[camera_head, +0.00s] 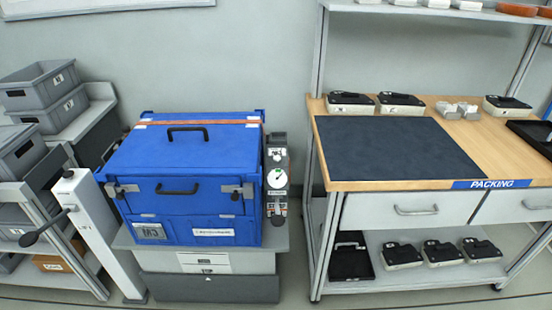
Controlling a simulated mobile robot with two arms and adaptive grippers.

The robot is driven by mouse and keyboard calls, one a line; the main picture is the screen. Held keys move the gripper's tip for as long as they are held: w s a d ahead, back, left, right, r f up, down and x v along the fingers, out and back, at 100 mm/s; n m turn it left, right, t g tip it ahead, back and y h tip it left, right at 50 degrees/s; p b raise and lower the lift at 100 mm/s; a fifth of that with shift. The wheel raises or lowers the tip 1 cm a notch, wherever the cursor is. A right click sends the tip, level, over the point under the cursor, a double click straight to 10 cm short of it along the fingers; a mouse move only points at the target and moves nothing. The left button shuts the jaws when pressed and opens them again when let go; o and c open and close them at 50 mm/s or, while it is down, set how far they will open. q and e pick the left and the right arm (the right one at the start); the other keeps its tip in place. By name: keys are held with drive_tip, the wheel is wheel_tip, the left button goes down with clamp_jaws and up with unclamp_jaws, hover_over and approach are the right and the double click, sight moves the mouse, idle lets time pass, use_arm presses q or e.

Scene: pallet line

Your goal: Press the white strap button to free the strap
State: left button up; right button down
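An orange strap (196,123) runs across the back part of the lid of a large blue case (180,158). A narrow grey-black strap unit (277,205) stands upright against the case's right side. The case is closed, with black handles on lid and front. Neither of my grippers is in view.
The case rests on a grey stand (206,286). A white post with a black lever (45,227) stands at its left, near shelves of grey bins (40,86). A packing bench (400,185) with a dark mat (395,147) is at right, a narrow gap away.

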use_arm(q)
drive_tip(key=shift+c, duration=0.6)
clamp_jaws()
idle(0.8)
